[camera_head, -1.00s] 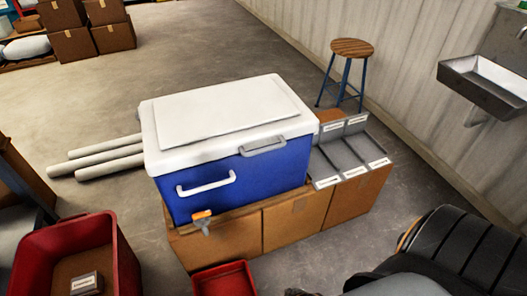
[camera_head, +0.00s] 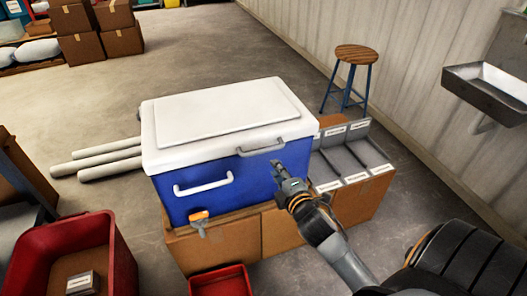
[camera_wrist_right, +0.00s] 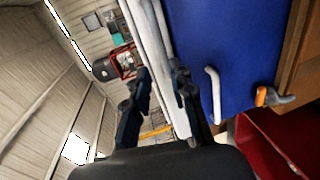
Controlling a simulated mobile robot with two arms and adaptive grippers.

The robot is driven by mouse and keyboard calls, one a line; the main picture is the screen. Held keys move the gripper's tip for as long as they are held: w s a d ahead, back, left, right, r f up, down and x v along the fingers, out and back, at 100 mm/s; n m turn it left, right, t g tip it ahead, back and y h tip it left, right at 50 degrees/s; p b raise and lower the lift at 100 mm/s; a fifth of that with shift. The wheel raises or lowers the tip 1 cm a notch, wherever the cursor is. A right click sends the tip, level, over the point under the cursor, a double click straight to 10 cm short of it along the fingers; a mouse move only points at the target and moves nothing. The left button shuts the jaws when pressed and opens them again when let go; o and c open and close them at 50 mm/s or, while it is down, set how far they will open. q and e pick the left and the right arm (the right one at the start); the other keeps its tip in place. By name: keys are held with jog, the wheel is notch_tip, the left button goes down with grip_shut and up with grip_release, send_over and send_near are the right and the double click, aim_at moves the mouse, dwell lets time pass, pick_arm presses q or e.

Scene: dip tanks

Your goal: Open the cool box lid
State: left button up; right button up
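The cool box (camera_head: 225,180) has a blue body and a white lid (camera_head: 225,110), which is shut. A grey latch handle (camera_head: 262,147) is on the lid's front edge, and a white carry handle (camera_head: 204,184) is on the body's front. My right gripper (camera_head: 278,172) is at the front right of the box, just below the latch handle. In the right wrist view its two fingers (camera_wrist_right: 160,78) are apart, with the lid's white edge (camera_wrist_right: 148,35) showing between and beyond them. I cannot tell whether they touch the box. My left gripper is not in view.
The box stands on cardboard boxes (camera_head: 286,232), with grey bins (camera_head: 345,160) to its right. An orange-handled tap (camera_head: 199,216) sticks out at its lower front. Red bins (camera_head: 95,240) stand at the front left. A stool (camera_head: 356,60) is behind.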

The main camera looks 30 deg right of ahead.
aim_at(263, 152)
jog(key=x, duration=1.2)
jog(key=shift+w+a, duration=0.1)
grip_shut()
jog(key=shift+f, duration=0.1)
